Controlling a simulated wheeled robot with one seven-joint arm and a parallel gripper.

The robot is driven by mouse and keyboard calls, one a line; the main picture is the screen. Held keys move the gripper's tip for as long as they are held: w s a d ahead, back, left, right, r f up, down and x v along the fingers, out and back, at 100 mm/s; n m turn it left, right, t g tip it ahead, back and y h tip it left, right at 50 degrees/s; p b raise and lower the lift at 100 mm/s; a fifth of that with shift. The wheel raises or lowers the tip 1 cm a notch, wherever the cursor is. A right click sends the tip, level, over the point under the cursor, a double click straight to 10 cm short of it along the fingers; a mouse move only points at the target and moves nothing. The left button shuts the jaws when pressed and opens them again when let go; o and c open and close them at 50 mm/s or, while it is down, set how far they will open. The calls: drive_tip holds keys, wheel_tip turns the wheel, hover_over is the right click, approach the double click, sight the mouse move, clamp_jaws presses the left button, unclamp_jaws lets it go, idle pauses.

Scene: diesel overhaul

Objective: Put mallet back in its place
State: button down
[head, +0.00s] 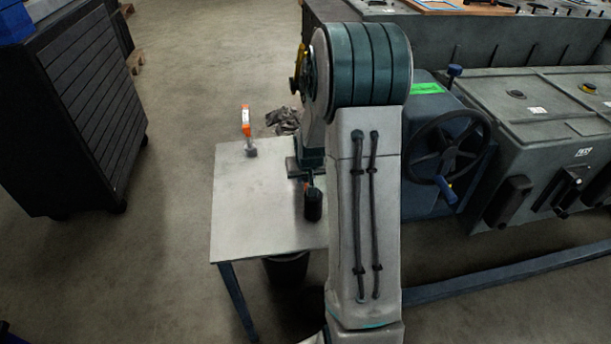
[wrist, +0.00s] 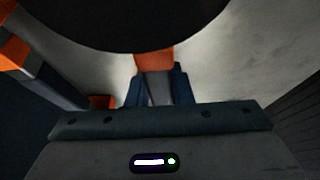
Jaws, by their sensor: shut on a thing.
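The mallet shows in the head view as a black cylindrical head (head: 313,206) with a bit of orange by my gripper. In the wrist view its dark round head (wrist: 150,22) fills the top, with an orange handle part below it. My gripper (wrist: 158,88) is shut on the mallet at that orange part. In the head view my gripper (head: 307,180) is over the right side of the grey table (head: 250,215), partly hidden by my arm. I cannot tell whether the mallet touches the table top. No marked place for the mallet can be made out.
An upright orange and white piece with a grey base (head: 247,127) stands at the table's back edge. A dark slatted cabinet (head: 85,105) stands left. A blue machine with a handwheel (head: 447,160) stands right. The table's left half is clear.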

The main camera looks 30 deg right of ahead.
drive_tip(key=shift+f+b, duration=0.4)
drive_tip(key=shift+f, duration=0.2)
drive_tip(key=c, duration=1.2)
unclamp_jaws()
drive_tip(key=shift+r, duration=0.1)
drive_tip(key=p+v, duration=0.2)
drive_tip(key=v, duration=1.1)
drive_tip(key=shift+s+r, duration=0.15)
drive_tip(key=shift+r, duration=0.1)
drive_tip(key=s+a+r+n+g+p, duration=0.1)
drive_tip(key=s+a+r+p, duration=0.5)
drive_tip(key=s+r, duration=0.3)
drive_tip(key=s+a+r+n+y+p, duration=0.1)
drive_tip(key=s+a+r+n+p, duration=0.1)
drive_tip(key=s+a+r+p, duration=0.5)
wheel_tip(320, 180, up, 4)
drive_tip(key=s+a, duration=0.1)
drive_tip(key=s, duration=0.1)
drive_tip(key=shift+s+f+g+p, duration=0.25)
drive_tip(key=shift+s+g+p, duration=0.05)
drive_tip(key=shift+s+g, duration=0.1)
